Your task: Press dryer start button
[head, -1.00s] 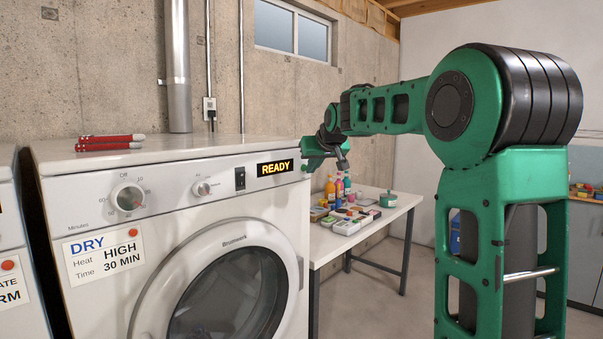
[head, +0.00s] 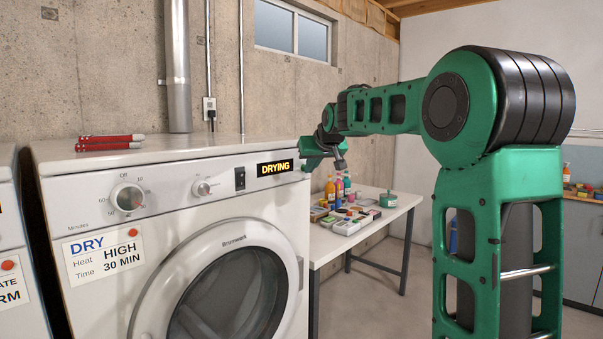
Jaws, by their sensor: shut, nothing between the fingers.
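The white dryer (head: 152,172) stands at the left with its round door (head: 148,285) shut. The display (head: 274,168) on its control panel reads "DRYING" in yellow. Left of the display are a dark switch (head: 240,179), a small knob (head: 201,188) and a large timer dial (head: 127,197). My gripper (head: 308,165) is shut and empty at the right end of the panel, just right of the display. I cannot tell whether it touches the panel. No start button can be made out; the gripper covers that end of the panel.
A label (head: 104,254) reads "DRY, Heat HIGH, Time 30 MIN". Red-handled tools (head: 110,139) lie on the dryer top. A white table (head: 395,212) with bottles and small boxes stands behind my arm. Another appliance (head: 15,260) stands at the left edge.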

